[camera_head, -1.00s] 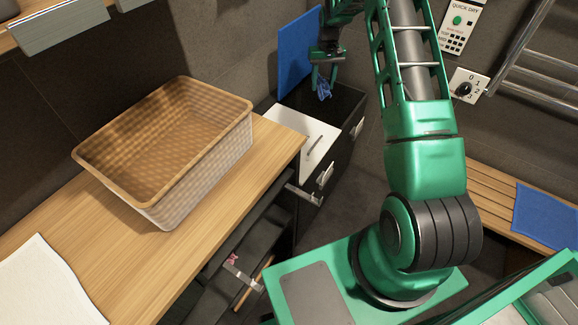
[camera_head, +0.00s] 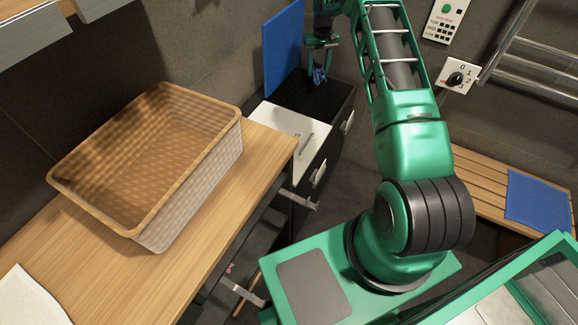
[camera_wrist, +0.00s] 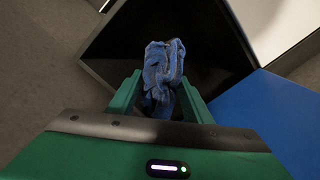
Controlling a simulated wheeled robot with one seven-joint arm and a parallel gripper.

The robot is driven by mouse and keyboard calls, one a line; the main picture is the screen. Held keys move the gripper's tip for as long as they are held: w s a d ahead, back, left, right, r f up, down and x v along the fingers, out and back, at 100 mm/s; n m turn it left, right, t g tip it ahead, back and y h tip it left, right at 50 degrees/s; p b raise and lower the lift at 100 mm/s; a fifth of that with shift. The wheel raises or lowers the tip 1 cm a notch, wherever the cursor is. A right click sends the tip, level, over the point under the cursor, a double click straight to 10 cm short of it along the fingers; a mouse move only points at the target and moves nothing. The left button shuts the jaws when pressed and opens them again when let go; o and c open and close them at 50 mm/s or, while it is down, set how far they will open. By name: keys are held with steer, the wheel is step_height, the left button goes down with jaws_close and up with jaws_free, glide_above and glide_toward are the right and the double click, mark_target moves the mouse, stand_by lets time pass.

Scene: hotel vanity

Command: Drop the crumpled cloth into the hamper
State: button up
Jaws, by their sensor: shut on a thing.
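The crumpled blue cloth (camera_head: 319,76) hangs from my gripper (camera_head: 321,58), which is shut on it. In the wrist view the cloth (camera_wrist: 163,72) sits between the fingers of my gripper (camera_wrist: 160,98). It is over a black box (camera_head: 318,98) whose dark top fills the area behind it in the wrist view (camera_wrist: 120,50). I cannot tell whether that top is open, or how high the cloth is above it. A large wicker basket (camera_head: 190,188), open and empty, stands on the wooden counter. Which of the two is the hamper is not clear.
A blue panel (camera_head: 283,45) stands upright at the box's left side. A white surface (camera_head: 285,128) adjoins the box in front. The wooden counter (camera_head: 95,255) bears a white towel (camera_head: 30,300). A slatted bench (camera_head: 480,185) with a blue cloth (camera_head: 538,200) is at right.

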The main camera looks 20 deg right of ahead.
steer(key=shift+f, duration=1.45)
steer(key=o, duration=1.2)
steer(key=shift+r, duration=0.1)
step_height(320, 180, up, 10)
steer(key=shift+w+r, duration=0.1)
steer(key=shift+r, duration=0.15)
